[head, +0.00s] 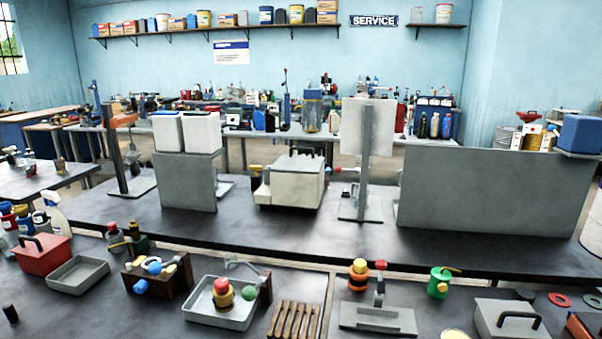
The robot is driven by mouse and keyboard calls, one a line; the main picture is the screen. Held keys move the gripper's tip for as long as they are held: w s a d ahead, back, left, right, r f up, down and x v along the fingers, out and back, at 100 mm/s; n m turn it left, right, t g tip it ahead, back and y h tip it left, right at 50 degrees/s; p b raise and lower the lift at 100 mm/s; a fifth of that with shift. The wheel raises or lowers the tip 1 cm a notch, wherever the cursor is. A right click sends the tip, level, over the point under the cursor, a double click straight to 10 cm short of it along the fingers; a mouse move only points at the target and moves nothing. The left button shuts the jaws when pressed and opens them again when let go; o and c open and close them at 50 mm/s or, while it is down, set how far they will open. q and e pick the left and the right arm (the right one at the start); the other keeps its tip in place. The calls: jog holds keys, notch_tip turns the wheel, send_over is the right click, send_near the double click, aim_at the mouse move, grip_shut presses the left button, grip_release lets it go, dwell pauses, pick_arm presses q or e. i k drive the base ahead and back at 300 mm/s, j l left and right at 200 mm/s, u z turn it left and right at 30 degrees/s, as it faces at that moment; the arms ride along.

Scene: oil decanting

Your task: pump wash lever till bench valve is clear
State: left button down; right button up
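A yellow valve-like piece with a red round top (222,292) stands in a shallow grey tray (193,312) on the near bench. A thin grey arm (240,263) and a green ball (245,293) show beside the tray's right side. A grey plate with an upright post and a red knob (380,272) stands to the right and looks like a lever stand. A brown block with blue and yellow knobs (160,275) sits left of the tray. I cannot tell which part is the wash lever or whether the valve is clear. Neither gripper is in view.
A slatted wooden rack (295,322) lies right of the tray. A red toolbox (42,254), an empty grey tray (77,274), a green can (439,283) and a grey box with a black handle (510,318) crowd the near bench. Large grey panels (495,190) stand on the bench behind.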

aim_at(250, 293)
jog(key=j+z, duration=0.35)
jog(key=j, duration=1.05)
jog(key=i, duration=0.05)
